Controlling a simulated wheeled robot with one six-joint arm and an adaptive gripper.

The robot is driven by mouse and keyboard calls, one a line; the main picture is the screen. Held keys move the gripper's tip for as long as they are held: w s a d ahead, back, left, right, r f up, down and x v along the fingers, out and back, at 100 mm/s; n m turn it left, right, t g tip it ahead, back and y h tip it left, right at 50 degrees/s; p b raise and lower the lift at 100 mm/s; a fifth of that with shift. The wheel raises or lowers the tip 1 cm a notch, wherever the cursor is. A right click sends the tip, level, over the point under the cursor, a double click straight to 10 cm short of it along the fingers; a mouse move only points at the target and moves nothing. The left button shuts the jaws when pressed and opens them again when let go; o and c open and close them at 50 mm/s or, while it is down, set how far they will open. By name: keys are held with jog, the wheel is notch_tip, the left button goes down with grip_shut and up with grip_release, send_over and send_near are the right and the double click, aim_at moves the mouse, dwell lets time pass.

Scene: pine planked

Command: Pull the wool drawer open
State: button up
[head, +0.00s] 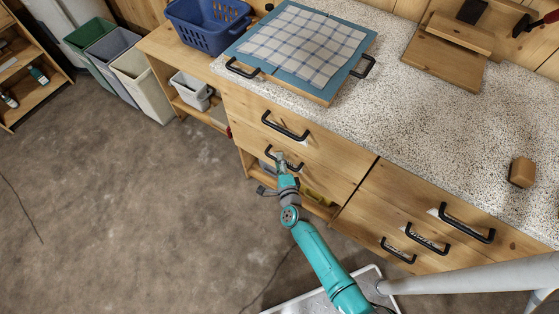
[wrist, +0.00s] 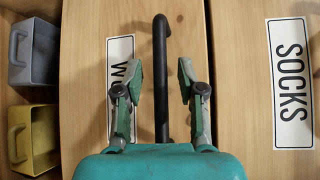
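The wool drawer (wrist: 85,60) has a pale wood front with a label (wrist: 121,48) reading "WO", the rest hidden behind one finger. In the head view it is the lower drawer (head: 325,184) of the left cabinet, and its front looks flush. Its black bar handle (wrist: 160,55) lies between the two fingers of my gripper (wrist: 159,78), with a visible gap on each side. My gripper (head: 281,160) is open and at this handle in the head view. Whether a finger touches the handle I cannot tell.
The socks drawer (wrist: 235,70) is directly above, with its own black handle (head: 285,125). An open shelf below holds a grey bin (wrist: 33,50) and a yellow bin (wrist: 35,138). A blue tray with a checked cloth (head: 305,45) lies on the counter. The floor (head: 130,210) at left is clear.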

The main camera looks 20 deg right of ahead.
jog(key=shift+w, duration=0.25)
grip_shut()
